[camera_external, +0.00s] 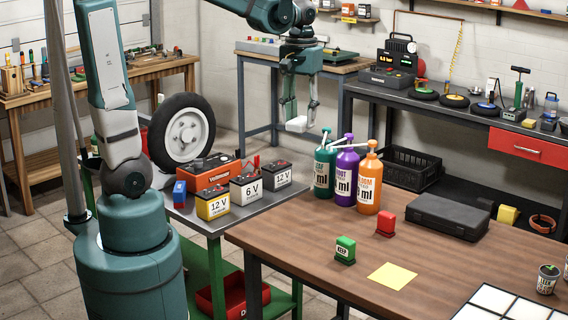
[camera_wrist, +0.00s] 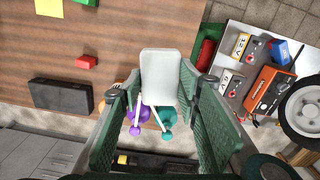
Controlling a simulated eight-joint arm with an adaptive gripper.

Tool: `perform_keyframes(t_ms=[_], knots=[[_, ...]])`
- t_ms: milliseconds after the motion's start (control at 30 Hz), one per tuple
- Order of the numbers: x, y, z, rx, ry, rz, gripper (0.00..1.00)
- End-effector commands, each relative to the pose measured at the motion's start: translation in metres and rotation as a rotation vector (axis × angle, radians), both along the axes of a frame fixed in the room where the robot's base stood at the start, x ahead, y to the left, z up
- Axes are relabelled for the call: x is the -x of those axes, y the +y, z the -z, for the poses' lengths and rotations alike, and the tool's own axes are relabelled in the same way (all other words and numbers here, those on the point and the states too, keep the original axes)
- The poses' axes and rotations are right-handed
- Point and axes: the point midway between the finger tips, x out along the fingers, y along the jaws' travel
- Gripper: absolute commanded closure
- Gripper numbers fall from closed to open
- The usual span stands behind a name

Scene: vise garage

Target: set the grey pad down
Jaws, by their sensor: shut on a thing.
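The grey pad (camera_external: 297,124), a pale light-grey block, is held in the air between the fingertips of my gripper (camera_external: 300,108). In the external view it appears just above and left of the pump bottles. In the wrist view the pad (camera_wrist: 162,72) shows its broad face between the two green fingers of my gripper (camera_wrist: 162,92). The fingers are shut on it. The bottles lie partly behind the pad in that view, so its exact height over them is hard to tell.
Green (camera_external: 324,174), purple (camera_external: 346,178) and orange (camera_external: 368,185) pump bottles stand at the back of the wooden table (camera_external: 300,245). A black case (camera_external: 447,216), a red block (camera_external: 386,224), a green block (camera_external: 345,250) and a flat yellow square (camera_external: 392,276) lie there. Batteries (camera_external: 247,188) crowd the side bench.

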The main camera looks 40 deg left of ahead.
Motion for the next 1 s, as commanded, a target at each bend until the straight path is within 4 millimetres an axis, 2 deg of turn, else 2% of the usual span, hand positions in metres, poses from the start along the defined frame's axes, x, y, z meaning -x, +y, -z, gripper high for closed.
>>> perform_keyframes(t_ms=[200,500,767,1000], knots=[[0.030,-0.028,0.006,0.000,0.000,0.097,0.77],[0.057,-0.050,0.011,0.000,0.000,0.185,0.77],[0.056,-0.049,0.045,0.000,0.000,0.183,0.77],[0.055,-0.049,0.088,0.000,0.000,0.182,0.77]])
